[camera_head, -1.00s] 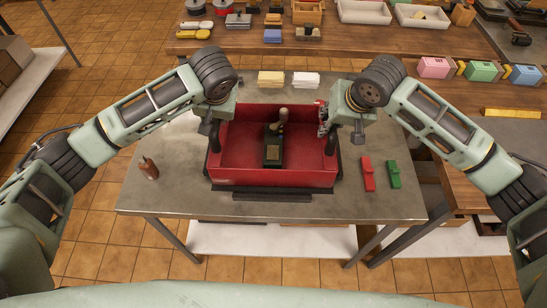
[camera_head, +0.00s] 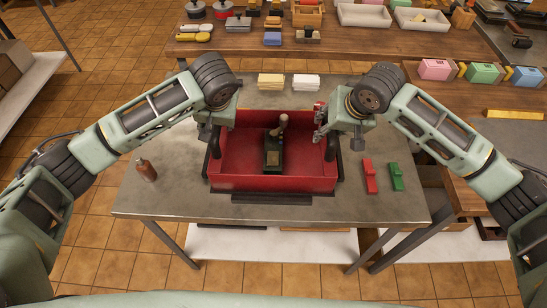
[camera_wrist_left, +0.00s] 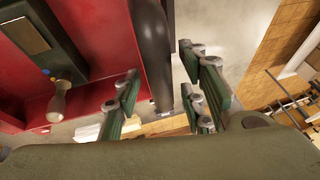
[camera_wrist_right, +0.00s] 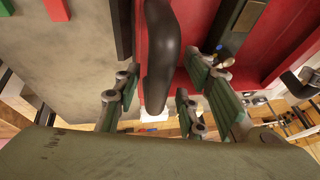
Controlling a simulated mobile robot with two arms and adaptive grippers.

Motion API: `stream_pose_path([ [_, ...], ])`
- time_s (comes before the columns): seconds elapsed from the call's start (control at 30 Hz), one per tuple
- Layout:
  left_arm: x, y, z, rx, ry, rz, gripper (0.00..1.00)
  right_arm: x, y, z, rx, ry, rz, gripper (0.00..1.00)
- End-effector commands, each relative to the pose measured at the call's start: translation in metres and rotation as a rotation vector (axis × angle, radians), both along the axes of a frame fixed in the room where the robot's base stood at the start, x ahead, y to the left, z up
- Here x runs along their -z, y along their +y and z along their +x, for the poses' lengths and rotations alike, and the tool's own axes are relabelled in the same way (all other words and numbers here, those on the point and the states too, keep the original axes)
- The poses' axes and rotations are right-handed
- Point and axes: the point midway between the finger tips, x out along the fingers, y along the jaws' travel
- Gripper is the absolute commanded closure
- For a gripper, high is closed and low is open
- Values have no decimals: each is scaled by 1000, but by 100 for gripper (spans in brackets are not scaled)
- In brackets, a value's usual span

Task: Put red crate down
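The red crate (camera_head: 275,183) sits level on the grey metal table, within a dark base or frame. A dark device with a wooden-knobbed lever (camera_head: 274,148) stands inside it. My left gripper (camera_head: 209,136) is at the crate's left end. In the left wrist view, its green-padded fingers are open on either side of the dark handle (camera_wrist_left: 153,50), apart from it. My right gripper (camera_head: 338,141) is at the right end. In the right wrist view, its fingers are open around the other dark handle (camera_wrist_right: 160,50), with gaps beside it.
A brown bottle (camera_head: 146,170) stands left on the grey table (camera_head: 170,200). Red (camera_head: 369,176) and green (camera_head: 395,177) pieces lie to the right. Yellow (camera_head: 271,80) and white (camera_head: 305,80) stacks lie behind the crate. A wooden table behind holds trays and tools.

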Motion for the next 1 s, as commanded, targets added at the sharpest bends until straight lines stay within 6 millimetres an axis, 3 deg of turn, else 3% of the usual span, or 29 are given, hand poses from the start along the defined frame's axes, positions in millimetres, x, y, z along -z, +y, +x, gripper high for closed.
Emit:
stream_pose_path([
  [0.6,-98,-21,-39,4,-4,-1,62,1,-1,0,1,1,-2,62],
  [0.83,-108,-24,-44,3,0,0,62,-5,-2,-2,0,0,-1,62],
  [1.0,-107,-24,-45,3,0,-1,62,-31,-7,-12,0,-3,-1,62],
])
